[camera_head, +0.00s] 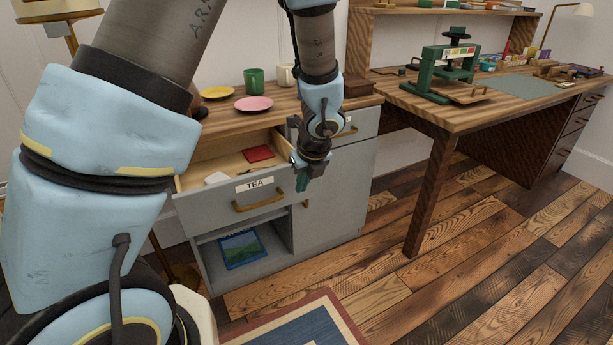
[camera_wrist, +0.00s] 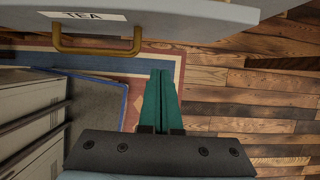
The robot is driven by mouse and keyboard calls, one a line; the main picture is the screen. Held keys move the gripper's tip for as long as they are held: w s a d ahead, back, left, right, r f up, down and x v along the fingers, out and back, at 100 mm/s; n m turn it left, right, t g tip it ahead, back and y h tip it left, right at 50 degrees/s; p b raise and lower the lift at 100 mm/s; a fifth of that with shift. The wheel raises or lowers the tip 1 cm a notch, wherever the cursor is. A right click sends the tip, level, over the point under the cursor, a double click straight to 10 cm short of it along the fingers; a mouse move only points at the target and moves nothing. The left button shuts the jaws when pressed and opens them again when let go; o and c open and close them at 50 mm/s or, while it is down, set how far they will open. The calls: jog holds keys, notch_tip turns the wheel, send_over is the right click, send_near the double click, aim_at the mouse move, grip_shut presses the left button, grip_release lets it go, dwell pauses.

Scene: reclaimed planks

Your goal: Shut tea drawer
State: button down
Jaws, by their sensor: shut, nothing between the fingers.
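The tea drawer (camera_head: 220,198) is pulled open from the grey cabinet (camera_head: 345,185). Its front carries a TEA label (camera_head: 254,184) and a brass handle (camera_head: 258,202). Inside it lie a red item (camera_head: 258,153) and a small white item (camera_head: 216,178). My gripper (camera_head: 302,184) is shut and empty, by the right end of the drawer front. In the wrist view the green fingers (camera_wrist: 161,100) are together below the drawer front (camera_wrist: 185,18), right of the handle (camera_wrist: 98,50). I cannot tell whether they touch the drawer.
Plates and a green mug (camera_head: 254,80) stand on the cabinet top. Below the drawer is an open shelf with a blue book (camera_head: 241,249). A wooden desk (camera_head: 440,120) stands to the right. A rug (camera_head: 300,325) lies in front; the wooden floor to the right is clear.

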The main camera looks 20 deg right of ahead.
aim_at(293, 179)
jog(key=shift+w+a+f+p, duration=0.1)
jog(key=shift+w+f+p, duration=0.15)
jog(key=shift+w, duration=0.55)
jog(key=shift+w+a+f+p, duration=0.15)
jog(key=shift+w+f, duration=0.25)
jog(key=shift+w, duration=0.45)
jog(key=shift+w+a+f+p, duration=0.15)
jog(key=shift+w+f, duration=0.15)
jog(key=shift+w, duration=0.5)
jog(key=shift+w, duration=0.1)
